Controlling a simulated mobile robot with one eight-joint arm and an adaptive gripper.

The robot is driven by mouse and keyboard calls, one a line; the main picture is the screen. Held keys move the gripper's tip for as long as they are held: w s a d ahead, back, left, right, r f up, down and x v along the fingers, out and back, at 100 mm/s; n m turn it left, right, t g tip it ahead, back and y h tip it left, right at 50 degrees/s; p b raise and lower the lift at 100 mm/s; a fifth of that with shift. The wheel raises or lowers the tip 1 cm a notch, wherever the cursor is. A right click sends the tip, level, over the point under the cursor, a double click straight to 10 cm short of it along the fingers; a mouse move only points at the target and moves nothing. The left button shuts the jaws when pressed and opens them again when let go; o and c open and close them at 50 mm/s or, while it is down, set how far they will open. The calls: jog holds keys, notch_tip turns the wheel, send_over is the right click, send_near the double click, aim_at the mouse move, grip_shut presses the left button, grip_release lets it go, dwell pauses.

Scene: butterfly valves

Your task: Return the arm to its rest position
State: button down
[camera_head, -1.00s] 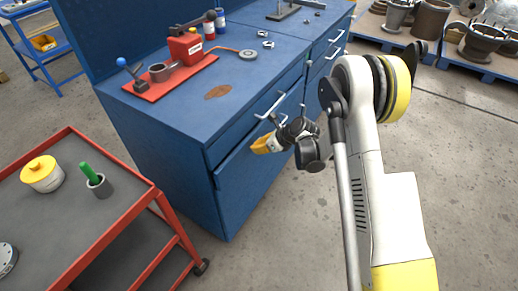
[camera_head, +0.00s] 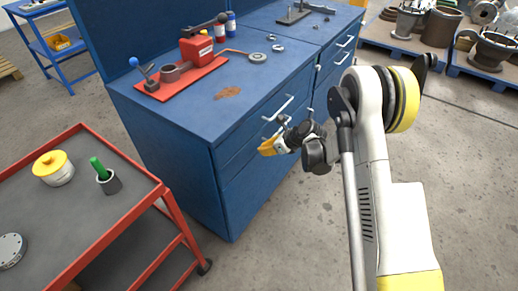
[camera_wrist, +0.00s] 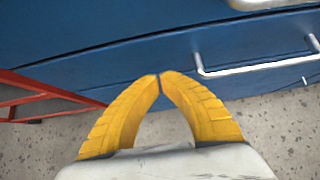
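My gripper (camera_head: 266,149) is in front of the blue workbench's drawer fronts, below a drawer handle (camera_head: 278,109), with my arm folded on the right side of the head view. In the wrist view, the two yellow fingers of my gripper (camera_wrist: 159,76) meet at their tips. Nothing shows between them, so it is shut and empty. The blue drawer front (camera_wrist: 130,68) and a pale handle (camera_wrist: 255,70) lie beyond the fingertips. A gap to the drawer front cannot be judged exactly.
The blue workbench (camera_head: 190,115) carries a red plate (camera_head: 178,82) with a red device (camera_head: 196,50). A red cart (camera_head: 130,215) stands at the left with a yellow-lidded jar (camera_head: 54,170) and a grey cup (camera_head: 109,183). Bare floor (camera_head: 285,245) lies between cart and arm.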

jog(key=p+v, duration=0.4)
jog(key=v, duration=0.7)
jog(key=shift+s+f, duration=0.2)
jog(key=shift+f, duration=0.1)
